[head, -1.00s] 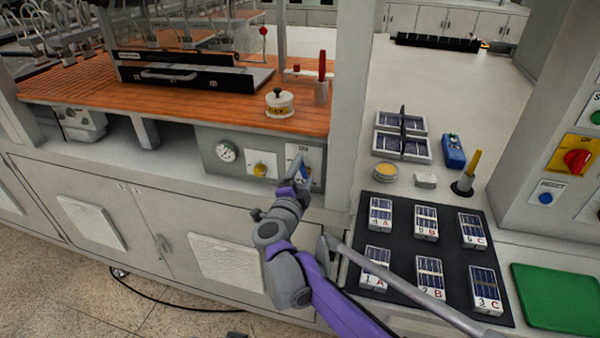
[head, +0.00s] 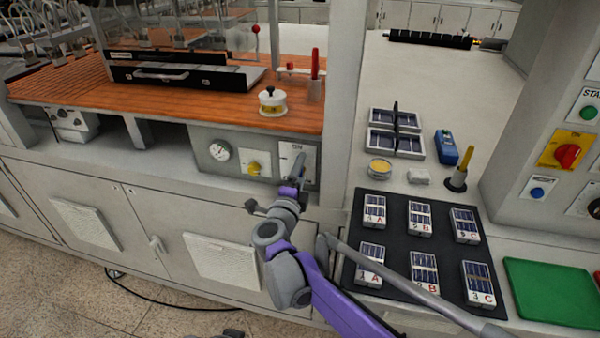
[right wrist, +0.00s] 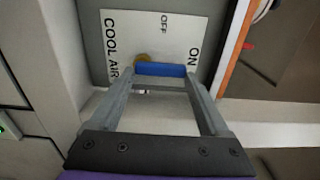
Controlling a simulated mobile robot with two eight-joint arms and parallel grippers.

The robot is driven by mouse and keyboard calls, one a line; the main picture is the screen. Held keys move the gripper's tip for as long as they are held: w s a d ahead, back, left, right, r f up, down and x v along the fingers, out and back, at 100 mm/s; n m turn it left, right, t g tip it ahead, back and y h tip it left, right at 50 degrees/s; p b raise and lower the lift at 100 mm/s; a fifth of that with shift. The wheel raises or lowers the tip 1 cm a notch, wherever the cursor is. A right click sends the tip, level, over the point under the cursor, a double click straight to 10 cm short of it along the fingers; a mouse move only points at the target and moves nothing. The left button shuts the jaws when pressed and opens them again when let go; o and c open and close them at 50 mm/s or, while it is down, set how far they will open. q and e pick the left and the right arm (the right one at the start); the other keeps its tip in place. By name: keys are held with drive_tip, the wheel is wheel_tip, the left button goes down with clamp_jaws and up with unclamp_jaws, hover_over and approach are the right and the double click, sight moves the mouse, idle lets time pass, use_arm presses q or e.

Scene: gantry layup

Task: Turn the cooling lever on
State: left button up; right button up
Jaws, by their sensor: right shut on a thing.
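The cooling lever has a blue handle (right wrist: 162,70) and a brass-coloured pivot (right wrist: 143,58). It sits on a white plate (right wrist: 120,42) marked COOL AIR, OFF and ON. In the right wrist view the handle lies crosswise between my fingertips, its right end toward the ON mark. My right gripper (head: 297,172) is shut on the handle, in front of the plate on the bench's control panel (head: 230,137); it also shows in the right wrist view (right wrist: 162,80). In the head view the gripper largely hides the lever.
Above is the orange worktop (head: 200,112) with a lidded pot (head: 272,100). A grey post (head: 342,90) stands at right, beyond it a black mat (head: 395,240) with several labelled cells.

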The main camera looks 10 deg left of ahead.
drive_tip(key=o, duration=1.2)
drive_tip(key=s, duration=1)
drive_tip(key=shift+s+a, duration=0.2)
drive_tip(key=shift+s, duration=0.2)
